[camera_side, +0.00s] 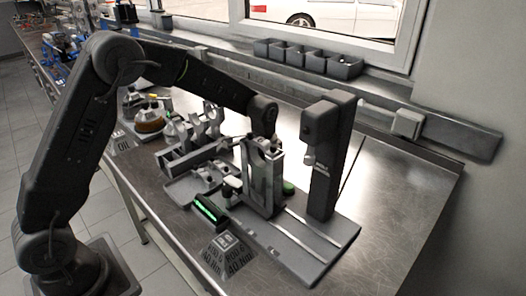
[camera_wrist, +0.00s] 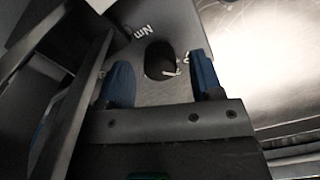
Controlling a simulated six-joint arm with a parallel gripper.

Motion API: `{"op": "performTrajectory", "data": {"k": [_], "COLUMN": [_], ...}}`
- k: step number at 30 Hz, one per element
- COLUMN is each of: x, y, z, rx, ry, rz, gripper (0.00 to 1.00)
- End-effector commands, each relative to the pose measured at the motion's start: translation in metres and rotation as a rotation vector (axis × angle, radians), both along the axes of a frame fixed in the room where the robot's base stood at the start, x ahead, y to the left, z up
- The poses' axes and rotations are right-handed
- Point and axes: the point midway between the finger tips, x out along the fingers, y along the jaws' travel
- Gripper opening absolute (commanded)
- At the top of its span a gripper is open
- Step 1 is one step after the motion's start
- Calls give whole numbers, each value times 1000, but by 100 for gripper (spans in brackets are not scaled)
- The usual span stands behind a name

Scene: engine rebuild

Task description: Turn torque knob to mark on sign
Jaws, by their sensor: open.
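In the wrist view, a dark round knob (camera_wrist: 160,58) with a small pale pointer on its right side sits on a grey surface printed "Nm". My gripper (camera_wrist: 159,65) is open, with one blue-padded finger on each side of the knob. Gaps show between the pads and the knob; its height relative to the fingertips is unclear. In the side view, a small sign (camera_side: 226,254) with torque figures in Nm, including 40 Nm, stands at the bench's front edge. My arm reaches over the fixture there; the fingers and knob cannot be made out clearly.
A dark upright post (camera_side: 327,155) stands right of the arm's end on a grey base plate (camera_side: 300,250). A grey fixture (camera_side: 262,178) stands below the arm's end. A green-lit display (camera_side: 208,209) sits in front. Dark bins (camera_side: 307,59) line the back. The bench's right side is clear.

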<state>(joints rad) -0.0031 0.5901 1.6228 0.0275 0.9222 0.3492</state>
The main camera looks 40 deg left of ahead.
Motion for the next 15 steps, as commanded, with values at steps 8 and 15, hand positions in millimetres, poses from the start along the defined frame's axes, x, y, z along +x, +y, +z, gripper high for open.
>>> {"op": "performTrajectory", "data": {"k": [8, 15], "x": [1, 0], "y": [-2, -3], "z": [58, 106], "rx": [0, 0], "ry": [-9, -6], "rz": [-1, -1], "gripper": [60, 60]}}
